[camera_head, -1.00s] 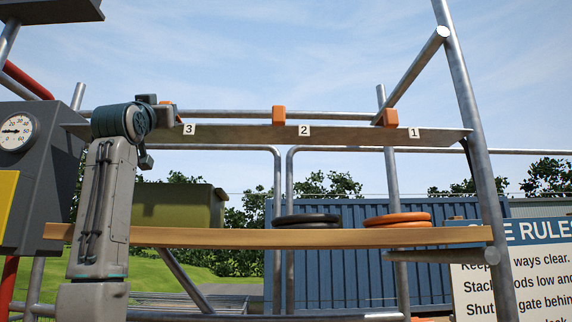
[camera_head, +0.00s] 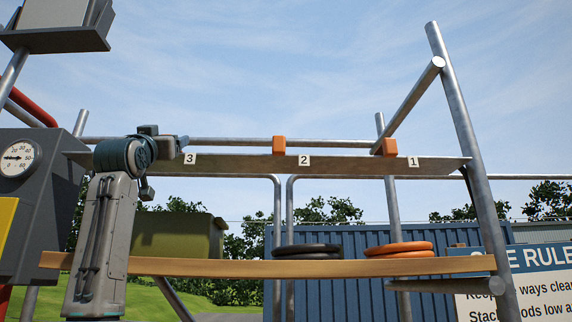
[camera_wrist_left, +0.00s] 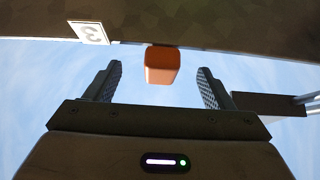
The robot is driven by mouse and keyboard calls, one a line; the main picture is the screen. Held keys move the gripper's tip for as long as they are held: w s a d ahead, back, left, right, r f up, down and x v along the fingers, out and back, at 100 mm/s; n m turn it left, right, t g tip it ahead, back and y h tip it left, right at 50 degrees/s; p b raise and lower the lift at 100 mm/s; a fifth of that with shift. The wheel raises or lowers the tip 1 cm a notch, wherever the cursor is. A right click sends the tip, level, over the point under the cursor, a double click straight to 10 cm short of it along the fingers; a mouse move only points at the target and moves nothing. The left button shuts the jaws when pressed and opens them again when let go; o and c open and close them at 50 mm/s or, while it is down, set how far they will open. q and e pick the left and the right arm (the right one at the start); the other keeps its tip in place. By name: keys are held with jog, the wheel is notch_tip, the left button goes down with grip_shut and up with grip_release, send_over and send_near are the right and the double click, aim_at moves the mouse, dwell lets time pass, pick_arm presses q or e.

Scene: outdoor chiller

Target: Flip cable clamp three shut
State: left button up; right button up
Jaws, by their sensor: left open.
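Cable clamp three is an orange block (camera_wrist_left: 162,66) at the edge of the shelf board, near the label 3 (camera_wrist_left: 90,33), which appears upside down in the left wrist view. My left gripper (camera_wrist_left: 158,84) is open, with one finger on each side of the clamp in that view; I see gaps on both sides and no contact. In the head view my left gripper (camera_head: 178,146) is at the board beside label 3 (camera_head: 190,158) and mostly hides the clamp. Whether the clamp's flap stands open is not clear. My right gripper is not in view.
The grey board (camera_head: 350,165) also carries orange clamps two (camera_head: 279,145) and one (camera_head: 387,147). Below, a wooden plank (camera_head: 230,268) holds a black coil (camera_head: 307,249) and an orange coil (camera_head: 398,248). A gauge box (camera_head: 45,205) stands left, and a scaffold pole (camera_head: 465,130) right.

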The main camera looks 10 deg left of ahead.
pick_arm(q)
notch_tip(320, 180, up, 6)
jog(key=s+p, duration=0.2)
jog(key=p, duration=0.2)
jog(key=shift+s+d, duration=0.15)
jog(key=shift+d, duration=0.15)
